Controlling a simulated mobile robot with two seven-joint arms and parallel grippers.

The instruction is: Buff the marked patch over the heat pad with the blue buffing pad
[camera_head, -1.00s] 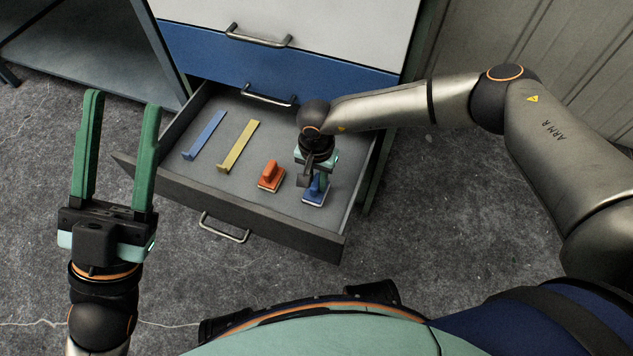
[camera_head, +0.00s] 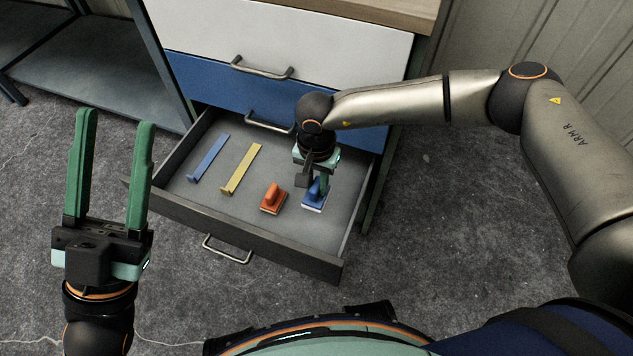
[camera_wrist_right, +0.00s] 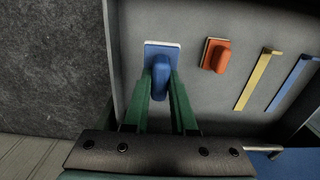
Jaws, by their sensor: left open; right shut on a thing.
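The blue buffing pad (camera_head: 313,199) is in the open drawer, at its right side, white sole down. It also shows in the right wrist view (camera_wrist_right: 161,68), with its handle between the green fingers. My right gripper (camera_head: 319,185) reaches down into the drawer and is shut on that handle. Whether the pad rests on the drawer floor or is just clear of it, I cannot tell. My left gripper (camera_head: 110,165) is open and empty, left of the drawer with its fingers upward. The marked patch and the heat pad are not in view.
The open drawer (camera_head: 220,215) also holds an orange pad (camera_head: 273,198), a yellow strip tool (camera_head: 241,169) and a blue strip tool (camera_head: 209,158). The cabinet (camera_head: 280,35) stands behind, with a wooden top at upper right. Shelving (camera_head: 75,70) stands at left. Grey floor lies around.

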